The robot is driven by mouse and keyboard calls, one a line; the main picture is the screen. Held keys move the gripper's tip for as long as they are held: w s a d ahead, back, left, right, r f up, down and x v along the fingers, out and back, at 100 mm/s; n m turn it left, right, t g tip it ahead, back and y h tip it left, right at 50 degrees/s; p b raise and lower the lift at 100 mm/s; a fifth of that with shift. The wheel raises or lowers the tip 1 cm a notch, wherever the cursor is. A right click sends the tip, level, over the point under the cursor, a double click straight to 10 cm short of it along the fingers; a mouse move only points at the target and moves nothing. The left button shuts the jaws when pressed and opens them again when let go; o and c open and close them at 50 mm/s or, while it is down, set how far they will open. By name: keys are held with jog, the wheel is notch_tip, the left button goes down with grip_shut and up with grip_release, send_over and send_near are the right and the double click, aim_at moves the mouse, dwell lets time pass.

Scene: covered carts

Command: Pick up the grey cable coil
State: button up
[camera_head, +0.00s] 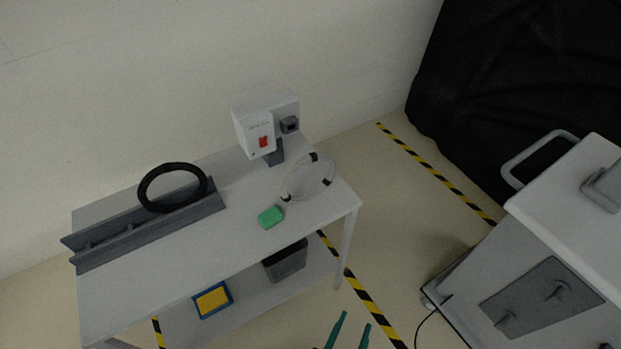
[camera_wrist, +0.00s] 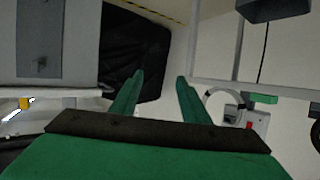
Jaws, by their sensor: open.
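The grey cable coil (camera_head: 334,170) is a pale ring with black ties at the right end of the grey table (camera_head: 150,282). It also shows in the wrist view (camera_wrist: 207,98), right of my gripper and partly hidden behind a finger. My gripper (camera_head: 350,326) has green fingers that show at the bottom edge of the head view, in front of the table and apart from the coil. In the wrist view my gripper (camera_wrist: 160,79) is open with nothing between its fingers.
A black coil (camera_head: 147,203) lies on a grey channel (camera_head: 110,244) at the table's left. A green block (camera_head: 270,216) and a white box with a red switch (camera_head: 254,134) are near the grey coil. A covered cart (camera_head: 470,293) stands at right. The table's front is clear.

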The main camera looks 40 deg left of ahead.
jog(key=w+a, duration=0.5)
jog(key=w, duration=0.3)
jog(key=m+g+h, duration=0.1)
jog(key=m+g, duration=0.2)
jog(key=m, duration=0.6)
send_near(306, 160)
jog(key=f, duration=0.1)
jog(key=x, duration=0.4)
jog(key=shift+w+f, duration=0.15)
jog(key=shift+w, duration=0.2)
jog(key=shift+x, duration=3.15)
jog(key=shift+w+r, duration=0.2)
jog(key=shift+r, duration=0.05)
grip_shut()
